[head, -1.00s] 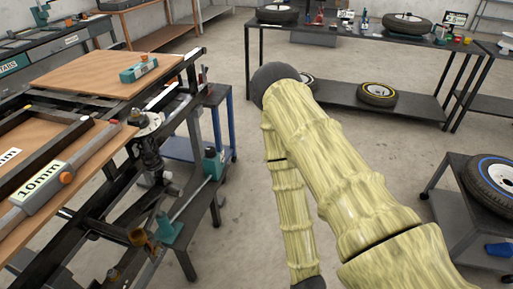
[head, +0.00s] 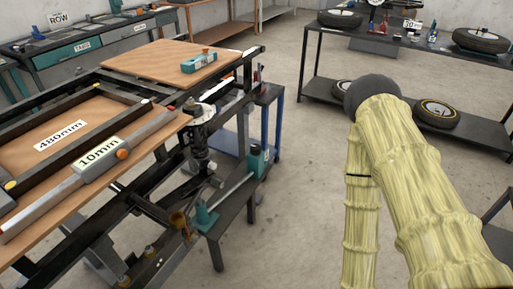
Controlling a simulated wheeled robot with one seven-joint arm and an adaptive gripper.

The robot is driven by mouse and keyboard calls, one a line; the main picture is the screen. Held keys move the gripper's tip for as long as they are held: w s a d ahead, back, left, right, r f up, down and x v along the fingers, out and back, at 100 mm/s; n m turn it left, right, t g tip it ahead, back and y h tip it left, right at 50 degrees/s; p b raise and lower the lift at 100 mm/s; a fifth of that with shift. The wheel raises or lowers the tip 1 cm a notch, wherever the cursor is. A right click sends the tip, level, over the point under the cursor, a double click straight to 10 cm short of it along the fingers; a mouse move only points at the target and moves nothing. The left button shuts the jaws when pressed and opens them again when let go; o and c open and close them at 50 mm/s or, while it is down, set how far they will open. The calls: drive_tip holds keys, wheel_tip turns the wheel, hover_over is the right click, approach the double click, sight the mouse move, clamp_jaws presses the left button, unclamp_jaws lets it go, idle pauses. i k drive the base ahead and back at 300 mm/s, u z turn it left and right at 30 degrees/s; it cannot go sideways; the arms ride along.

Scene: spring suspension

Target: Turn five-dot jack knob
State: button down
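Teal jack-like parts stand on a dark low bench beside the frame. One teal part (head: 207,217) is at the near end of a grey bar, and another teal part (head: 257,161) is at its far end. A brownish-orange knob-like part (head: 178,221) sits just left of the near one. Dots are too small to make out on any of them, so I cannot tell which is the five-dot jack. My arm, in a yellow sleeve, fills the right side, well apart from these parts. My gripper is out of view.
A black frame with wooden boards (head: 165,62) fills the left. A dark spring strut (head: 199,140) stands at its right side. A grey bar labelled 10mm (head: 98,157) lies on it. A rack with tyres (head: 437,113) stands back right. Bare floor (head: 300,170) lies between.

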sight(255, 149)
drive_tip(key=z, duration=0.2)
drive_tip(key=i, duration=2.05)
drive_tip(key=u, duration=0.2)
